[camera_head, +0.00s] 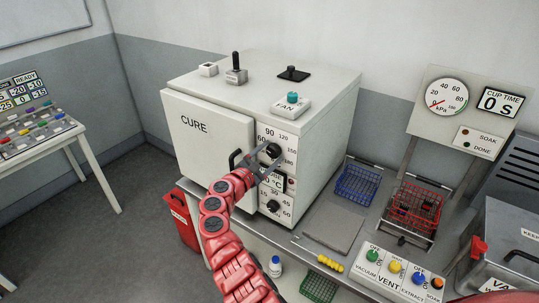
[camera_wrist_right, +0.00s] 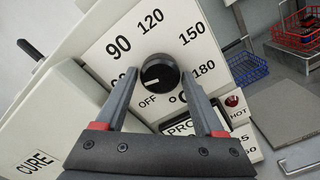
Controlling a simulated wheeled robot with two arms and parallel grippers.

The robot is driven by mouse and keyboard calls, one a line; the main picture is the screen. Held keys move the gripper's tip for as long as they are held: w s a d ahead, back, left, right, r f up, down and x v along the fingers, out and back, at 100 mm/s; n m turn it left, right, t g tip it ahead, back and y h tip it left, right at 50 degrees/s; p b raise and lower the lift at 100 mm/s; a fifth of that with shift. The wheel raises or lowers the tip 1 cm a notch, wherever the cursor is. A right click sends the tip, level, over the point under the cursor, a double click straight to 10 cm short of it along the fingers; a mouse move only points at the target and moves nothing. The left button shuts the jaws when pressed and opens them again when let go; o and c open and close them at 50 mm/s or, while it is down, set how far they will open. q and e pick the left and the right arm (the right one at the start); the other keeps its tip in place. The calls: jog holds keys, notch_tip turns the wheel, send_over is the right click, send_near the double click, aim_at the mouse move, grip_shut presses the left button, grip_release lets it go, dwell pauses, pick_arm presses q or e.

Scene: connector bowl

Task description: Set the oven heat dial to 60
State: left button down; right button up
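The oven (camera_head: 205,135), a pale box marked CURE, stands on a bench in the head view. Its heat dial (camera_wrist_right: 160,74) is a round black knob on a white scale plate (camera_wrist_right: 170,35) marked OFF, 90, 120, 150 and 180. The 60 mark is mostly hidden behind a finger. The dial's white line points left and slightly down, near the OFF and 60 side. My right gripper (camera_wrist_right: 157,76) is open with one finger on each side of the dial; I cannot tell whether they touch it. The dial also shows in the head view (camera_head: 273,150). My left gripper is not in view.
A lower timer dial (camera_head: 272,206) sits below the heat dial. The black oven door handle (camera_head: 233,160) is close to my right gripper. A blue basket (camera_head: 357,184), red basket (camera_head: 416,208) and switch box (camera_head: 398,273) stand right of the oven.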

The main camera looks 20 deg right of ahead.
jog(key=shift+o, duration=0.9)
jog(key=b+v, duration=0.5)
jog(key=v, duration=1.2)
jog(key=shift+s+a, duration=0.15)
